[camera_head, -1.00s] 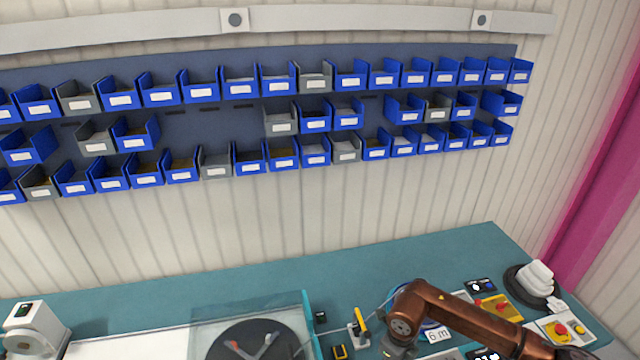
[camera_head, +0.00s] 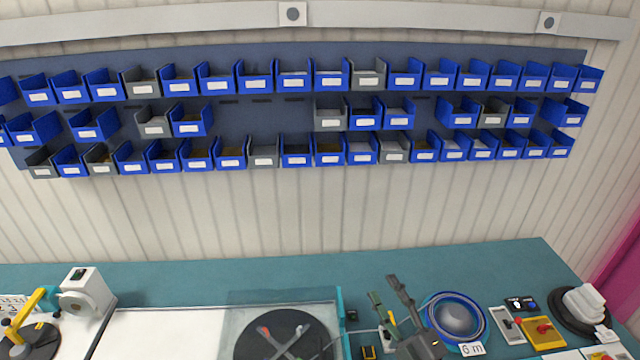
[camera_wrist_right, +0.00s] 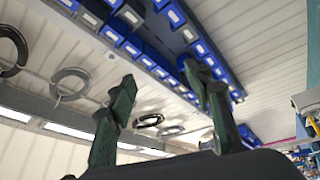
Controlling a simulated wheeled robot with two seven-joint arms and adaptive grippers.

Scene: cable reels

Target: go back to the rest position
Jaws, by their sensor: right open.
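My right gripper (camera_head: 384,288) points upward at the bottom of the head view, in front of the bench and left of a blue cable coil. Its two dark green fingers stand apart. In the right wrist view the right gripper (camera_wrist_right: 159,72) is open, with nothing between its fingers. That camera is tilted toward the wall bins and ceiling. My left gripper is in neither view.
The teal bench (camera_head: 200,277) carries a clear-covered turntable (camera_head: 285,340), a blue cable coil (camera_head: 455,318), a "6 m" label (camera_head: 471,349), a yellow control box (camera_head: 542,333) and a white device (camera_head: 86,291). Rows of blue and grey bins (camera_head: 255,78) hang on the wall.

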